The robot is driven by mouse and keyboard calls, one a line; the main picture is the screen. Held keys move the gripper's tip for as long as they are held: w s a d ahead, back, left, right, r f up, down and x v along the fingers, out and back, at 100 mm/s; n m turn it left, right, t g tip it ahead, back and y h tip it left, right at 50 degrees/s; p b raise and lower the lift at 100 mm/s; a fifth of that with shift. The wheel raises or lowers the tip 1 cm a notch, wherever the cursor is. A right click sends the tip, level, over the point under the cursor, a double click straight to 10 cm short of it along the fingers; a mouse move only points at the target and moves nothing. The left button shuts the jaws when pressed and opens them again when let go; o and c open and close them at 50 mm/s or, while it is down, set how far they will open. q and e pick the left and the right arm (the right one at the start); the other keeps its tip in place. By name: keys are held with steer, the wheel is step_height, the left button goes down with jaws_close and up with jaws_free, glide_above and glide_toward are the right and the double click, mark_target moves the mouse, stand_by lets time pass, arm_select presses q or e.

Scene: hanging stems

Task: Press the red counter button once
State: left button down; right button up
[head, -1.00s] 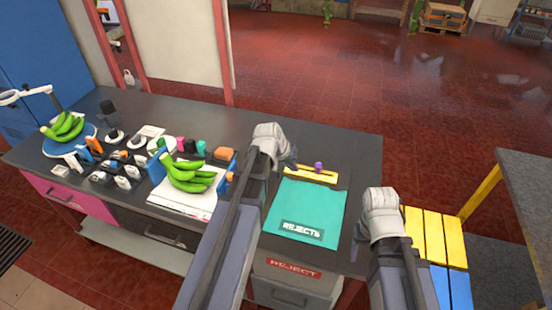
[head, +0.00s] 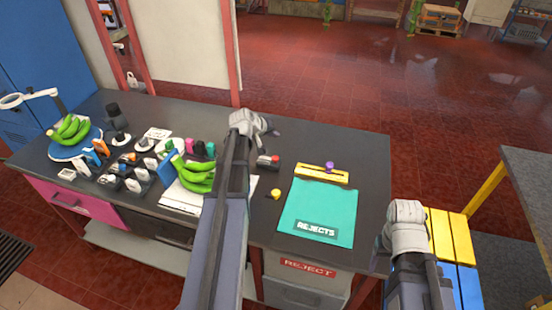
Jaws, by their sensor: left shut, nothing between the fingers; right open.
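A small dark device with a red button (head: 275,160) sits on the dark counter, left of the yellow bar. My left gripper (head: 272,127) is above the counter, beyond the device in the picture and apart from it. It is shut and empty; its fingers are small and partly hidden by its wrist. My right gripper (head: 405,212) is near the counter's right front corner, away from the button. It is open, with its fingertips mostly hidden behind its own body.
A teal REJECTS mat (head: 317,208) and a yellow bar (head: 321,173) with a purple knob lie to the right. A yellow knob (head: 275,194) stands nearer. Green bananas (head: 194,177) and several small tools crowd the left. The counter's far right is clear.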

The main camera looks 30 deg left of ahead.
mark_target(274, 160)
arm_select(q)
steer(key=shift+f, duration=0.15)
step_height(274, 160, down, 9)
steer(key=b, duration=0.8)
steer(key=shift+r+b, duration=0.2)
steer(key=shift+b, duration=0.2)
stand_by(1.2)
steer(key=shift+f+b, duration=0.4)
steer(key=shift+f+b, duration=0.5)
steer(key=shift+b, duration=0.05)
stand_by(0.8)
steer(key=shift+r, duration=0.1)
steer(key=shift+r+p, duration=0.85)
steer(key=shift+p, duration=0.15)
